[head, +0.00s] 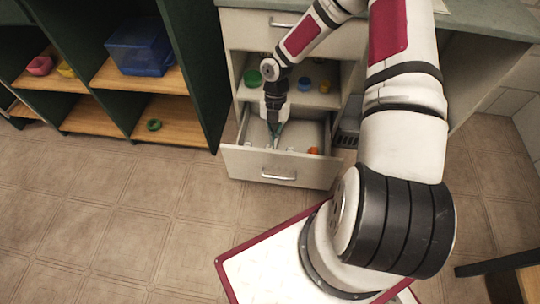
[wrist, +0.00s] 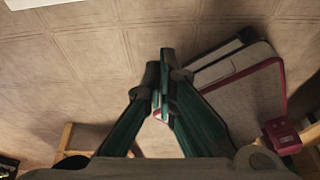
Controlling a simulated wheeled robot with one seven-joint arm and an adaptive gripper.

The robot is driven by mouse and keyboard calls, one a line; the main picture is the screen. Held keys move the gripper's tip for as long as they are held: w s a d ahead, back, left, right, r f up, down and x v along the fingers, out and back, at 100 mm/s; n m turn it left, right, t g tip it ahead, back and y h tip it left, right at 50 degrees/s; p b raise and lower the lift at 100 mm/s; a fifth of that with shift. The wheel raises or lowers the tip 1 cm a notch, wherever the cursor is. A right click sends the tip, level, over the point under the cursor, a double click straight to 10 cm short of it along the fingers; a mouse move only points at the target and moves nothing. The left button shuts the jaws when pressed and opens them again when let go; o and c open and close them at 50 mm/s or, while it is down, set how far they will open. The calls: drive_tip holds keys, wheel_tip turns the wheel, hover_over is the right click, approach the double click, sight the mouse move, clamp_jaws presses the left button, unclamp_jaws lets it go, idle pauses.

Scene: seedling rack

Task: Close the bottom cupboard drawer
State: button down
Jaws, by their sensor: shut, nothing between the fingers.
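The bottom cupboard drawer (head: 278,170) stands pulled out at the foot of a pale grey cupboard in the head view. Its front panel carries a metal bar handle (head: 279,174). A small orange thing (head: 313,151) is inside at the right. My gripper (head: 275,141) points down over the drawer's interior, behind its front panel; I cannot tell if it touches the drawer. In the wrist view my gripper's two green fingers (wrist: 163,88) meet at the tips, shut and empty. The drawer is not clearly recognisable in that view.
The open shelf above the drawer holds a green item (head: 253,78), a blue item (head: 305,85) and an orange item (head: 324,87). A closed drawer (head: 270,22) sits above it. A dark green shelf unit (head: 196,70) stands left. Tiled floor (head: 140,220) before the cupboard is clear.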

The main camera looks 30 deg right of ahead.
wheel_tip(320, 180, down, 3)
drive_tip(key=b, duration=0.5)
hover_over(272, 158)
drive_tip(key=s, duration=0.2)
wheel_tip(272, 158, down, 8)
drive_tip(key=shift+a+f+n, duration=0.25)
drive_tip(key=shift+a+n, duration=0.05)
drive_tip(key=shift+a, duration=0.15)
drive_tip(key=shift+w, duration=0.1)
